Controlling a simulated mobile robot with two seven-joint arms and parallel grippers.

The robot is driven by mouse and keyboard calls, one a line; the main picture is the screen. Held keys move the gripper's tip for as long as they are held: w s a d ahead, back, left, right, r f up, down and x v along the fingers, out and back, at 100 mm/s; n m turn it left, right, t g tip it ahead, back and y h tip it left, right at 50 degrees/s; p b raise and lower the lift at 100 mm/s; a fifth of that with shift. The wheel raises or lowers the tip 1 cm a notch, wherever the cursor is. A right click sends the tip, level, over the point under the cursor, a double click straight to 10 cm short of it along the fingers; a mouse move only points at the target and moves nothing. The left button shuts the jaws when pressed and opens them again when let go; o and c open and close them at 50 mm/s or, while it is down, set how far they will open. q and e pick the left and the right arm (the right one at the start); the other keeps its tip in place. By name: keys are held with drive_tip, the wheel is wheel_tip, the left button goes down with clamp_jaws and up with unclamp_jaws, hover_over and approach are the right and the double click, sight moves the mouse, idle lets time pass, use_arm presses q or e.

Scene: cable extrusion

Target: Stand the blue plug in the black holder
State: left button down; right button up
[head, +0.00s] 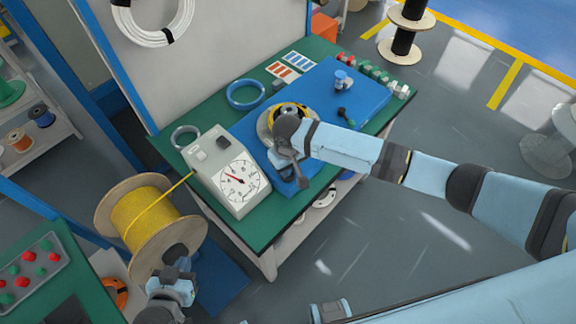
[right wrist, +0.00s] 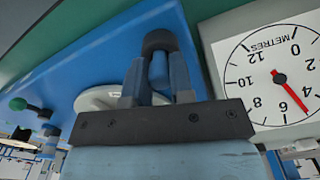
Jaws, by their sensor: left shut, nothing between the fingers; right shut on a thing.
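My right gripper (head: 298,178) is low over the near edge of the blue mat. In the right wrist view its two fingers (right wrist: 159,85) are shut on the blue plug (right wrist: 158,70), a small blue cylinder. A rounded black piece (right wrist: 158,40), which looks like the black holder, shows just beyond the fingertips at the plug's far end. I cannot tell whether the plug is inside it or only against it. In the head view the gripper hides the plug. My left gripper (head: 180,254) is shut and empty in front of the yellow cable reel (head: 143,218).
A grey meter box with a dial (head: 238,182) stands left of my right gripper, close by. A round coil piece (head: 284,117) lies behind it.

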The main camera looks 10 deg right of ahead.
drive_tip(key=shift+f, duration=0.35)
idle(0.3)
drive_tip(key=o, duration=0.8)
drive_tip(key=shift+r, duration=0.1)
